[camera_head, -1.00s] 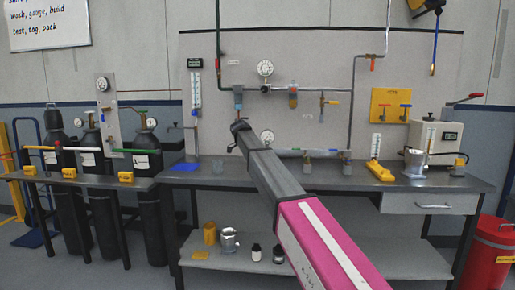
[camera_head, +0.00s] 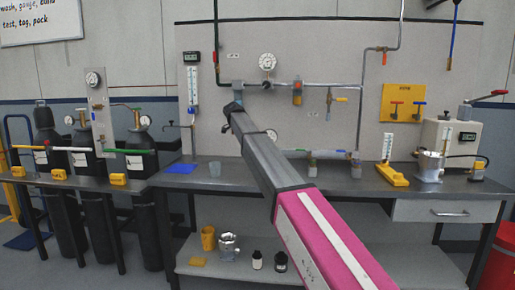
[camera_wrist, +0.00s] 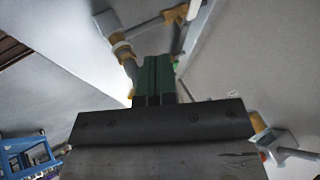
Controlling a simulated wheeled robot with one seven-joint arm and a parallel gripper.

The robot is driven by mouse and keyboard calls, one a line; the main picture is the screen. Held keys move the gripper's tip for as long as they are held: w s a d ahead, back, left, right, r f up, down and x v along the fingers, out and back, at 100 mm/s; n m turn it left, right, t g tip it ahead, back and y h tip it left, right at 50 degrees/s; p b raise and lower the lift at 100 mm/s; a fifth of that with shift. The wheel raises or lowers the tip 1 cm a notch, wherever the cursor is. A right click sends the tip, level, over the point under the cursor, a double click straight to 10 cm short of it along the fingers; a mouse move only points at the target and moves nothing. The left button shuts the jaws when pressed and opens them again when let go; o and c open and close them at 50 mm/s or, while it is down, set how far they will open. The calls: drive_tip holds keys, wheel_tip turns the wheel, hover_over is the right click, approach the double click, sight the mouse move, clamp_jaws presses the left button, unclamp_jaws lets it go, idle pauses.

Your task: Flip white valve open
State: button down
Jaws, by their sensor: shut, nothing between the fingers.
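A row of coloured lever handles stands above the left bench, in front of dark cylinders. The white handle (camera_head: 82,149) lies level between a yellow one (camera_head: 27,147) and a green one (camera_head: 118,151). Its valve body is too small to make out. My gripper (camera_head: 229,118) is well to the right of the white handle, raised in front of the grey panel near the pipework. In the wrist view the green fingers (camera_wrist: 153,78) are together with nothing between them. The white handle cannot be made out in the wrist view.
The grey panel (camera_head: 220,150) carries pipes, a gauge (camera_head: 267,62) and small valves. Wrist view shows pipes with orange fittings (camera_wrist: 124,50) close by.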

drive_tip(key=w+d+f, duration=0.4)
drive_tip(key=w+f, duration=0.4)
drive_tip(key=shift+w, duration=0.3)
drive_tip(key=shift+w+a+m+h, duration=0.15)
drive_tip(key=shift+w+m+h, duration=0.2)
drive_tip(key=shift+m, duration=0.15)
idle(0.4)
drive_tip(key=shift+w+a+g, duration=0.15)
drive_tip(key=shift+w+g, duration=0.15)
drive_tip(key=shift+w, duration=1.15)
drive_tip(key=shift+w+d, duration=0.25)
drive_tip(key=shift+w, duration=0.8)
